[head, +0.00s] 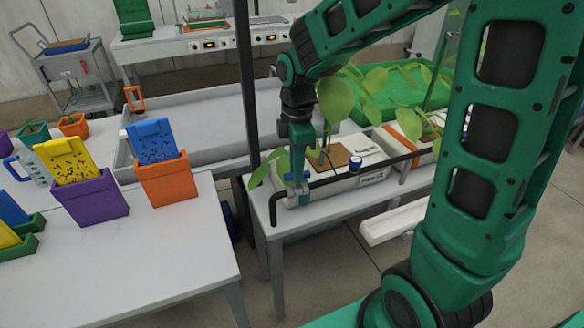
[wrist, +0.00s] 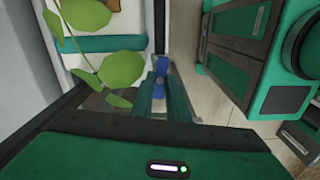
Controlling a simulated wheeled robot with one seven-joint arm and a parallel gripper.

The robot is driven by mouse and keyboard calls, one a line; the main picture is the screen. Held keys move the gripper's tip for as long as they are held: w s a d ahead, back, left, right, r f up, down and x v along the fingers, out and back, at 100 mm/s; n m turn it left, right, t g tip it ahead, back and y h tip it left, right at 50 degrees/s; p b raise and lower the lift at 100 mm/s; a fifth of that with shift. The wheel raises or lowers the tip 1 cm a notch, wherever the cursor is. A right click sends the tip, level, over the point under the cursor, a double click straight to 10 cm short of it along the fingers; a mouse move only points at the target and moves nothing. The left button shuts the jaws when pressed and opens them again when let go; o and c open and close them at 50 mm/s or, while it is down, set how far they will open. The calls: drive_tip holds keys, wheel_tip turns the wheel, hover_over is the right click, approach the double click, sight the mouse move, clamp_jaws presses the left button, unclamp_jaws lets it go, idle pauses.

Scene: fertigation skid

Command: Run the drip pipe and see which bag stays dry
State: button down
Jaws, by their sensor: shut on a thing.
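A black drip pipe (head: 325,181) runs along the front of white bags on a bench. The near bag (head: 336,190) has a label, a brown block on top and a leafy plant. Another bag (head: 393,150) lies behind it to the right. My gripper (head: 297,190) is lowered at the pipe's left end. In the wrist view my gripper (wrist: 161,100) is shut on a small blue part (wrist: 160,72), which looks like a valve handle; the fingers hide some of it. A blue cap (head: 356,162) sits farther along the pipe. I cannot see any water.
A white table (head: 150,255) at left holds a purple pot (head: 95,200) with a yellow card and an orange pot (head: 165,182) with a blue card. A dark upright post (head: 247,90) stands close left of my arm. A grey trough (head: 205,115) lies behind.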

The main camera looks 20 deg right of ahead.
drive_tip(key=shift+w+d+r, duration=0.1)
drive_tip(key=shift+w+d, duration=0.05)
drive_tip(key=shift+w, duration=0.05)
drive_tip(key=c, duration=1.7)
unclamp_jaws()
drive_tip(key=shift+s, duration=0.1)
wheel_tip(320, 180, up, 11)
drive_tip(key=shift+f, duration=0.15)
drive_tip(key=s+d+f+m, duration=0.2)
drive_tip(key=s+d+m, duration=0.3)
drive_tip(key=s+m, duration=0.2)
drive_tip(key=s+d+f+m, duration=0.2)
drive_tip(key=s+d+m, duration=0.4)
drive_tip(key=s+m, duration=0.2)
drive_tip(key=s+d+f+m, duration=0.2)
drive_tip(key=s+d+m, duration=0.3)
drive_tip(key=s+m, duration=0.2)
drive_tip(key=shift+s+d+m, duration=0.2)
drive_tip(key=shift+s+m, duration=0.1)
drive_tip(key=shift+s, duration=0.4)
